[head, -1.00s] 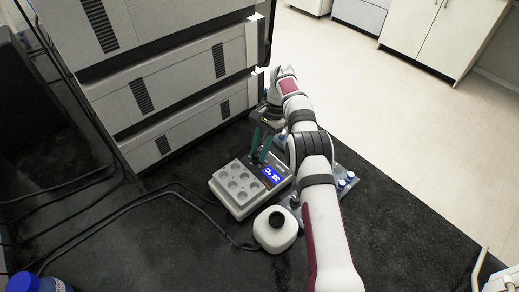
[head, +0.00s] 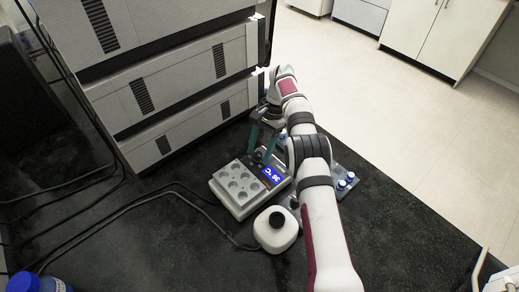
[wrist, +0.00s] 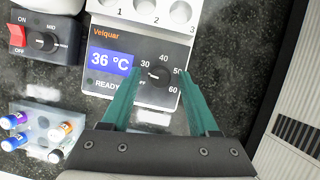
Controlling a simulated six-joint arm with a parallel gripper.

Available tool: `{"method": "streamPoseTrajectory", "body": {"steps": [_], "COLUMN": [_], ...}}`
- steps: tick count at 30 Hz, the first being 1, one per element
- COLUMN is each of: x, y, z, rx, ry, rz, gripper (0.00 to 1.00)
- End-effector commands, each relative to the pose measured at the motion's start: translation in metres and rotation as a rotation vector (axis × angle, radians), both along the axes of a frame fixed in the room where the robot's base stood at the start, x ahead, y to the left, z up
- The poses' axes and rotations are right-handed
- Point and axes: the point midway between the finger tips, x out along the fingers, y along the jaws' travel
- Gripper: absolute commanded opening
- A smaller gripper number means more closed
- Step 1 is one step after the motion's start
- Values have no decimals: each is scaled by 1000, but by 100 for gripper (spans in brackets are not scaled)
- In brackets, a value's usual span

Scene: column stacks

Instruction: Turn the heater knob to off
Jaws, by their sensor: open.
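A small pale mark shows on the knob's left side. My gripper (wrist: 161,74) is open, with one green finger on each side of the knob; I cannot tell whether they touch it. In the head view my gripper (head: 262,157) reaches down over the panel.
Left in the wrist view are a red ON/OFF switch (wrist: 17,36) and another black knob (wrist: 46,42). A rack (wrist: 38,130) of capped vials stands below them. In the head view, a white device with a black top (head: 276,232) and stacked instruments (head: 180,105) flank the heater.

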Motion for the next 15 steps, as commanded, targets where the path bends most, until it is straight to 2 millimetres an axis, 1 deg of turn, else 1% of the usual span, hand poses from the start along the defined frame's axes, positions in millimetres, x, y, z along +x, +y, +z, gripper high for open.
{"method": "streamPoseTrajectory", "body": {"steps": [2,5,8,10,15], "x": [0,0,1,0,-14], "y": [0,0,0,-3,-50], "z": [1,9,28,46,73], "rx": [0,1,1,0,0], "ry": [0,-1,-3,-4,-1], "rz": [0,0,0,-1,-4], "gripper": [61,61,61,61,61]}}
